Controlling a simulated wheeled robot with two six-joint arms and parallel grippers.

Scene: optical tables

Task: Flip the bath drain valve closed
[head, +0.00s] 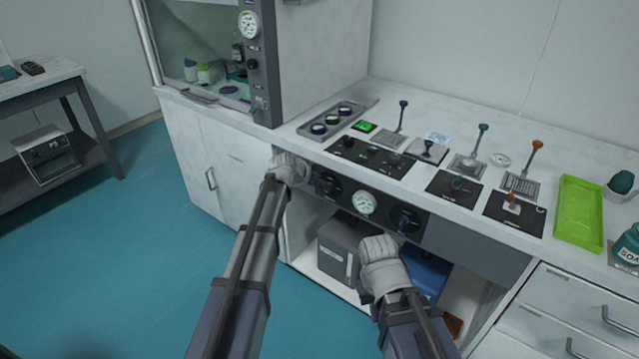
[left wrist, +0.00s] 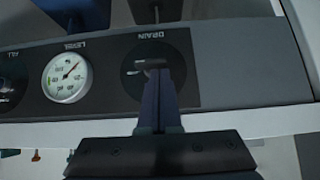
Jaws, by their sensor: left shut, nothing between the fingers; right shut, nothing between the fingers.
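The drain valve is a round black dial with a small lever handle (left wrist: 140,69), labelled DRAIN in the left wrist view. In the head view I take it to be the left dial (head: 329,184) on the dark front panel. My left gripper (head: 291,167) is just left of that dial. In the left wrist view its shut fingers (left wrist: 158,72) overlap the handle and hide part of it; I cannot tell whether they touch. My right gripper (head: 380,248) is shut and empty, below the panel in front of the open shelf.
A level gauge (head: 364,202) and another dial, the fill valve (head: 405,220), share the panel. Several upright levers and a green tray (head: 579,212) stand on the bench. A grey container (head: 346,243) and a blue container (head: 429,273) sit on the open shelf below.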

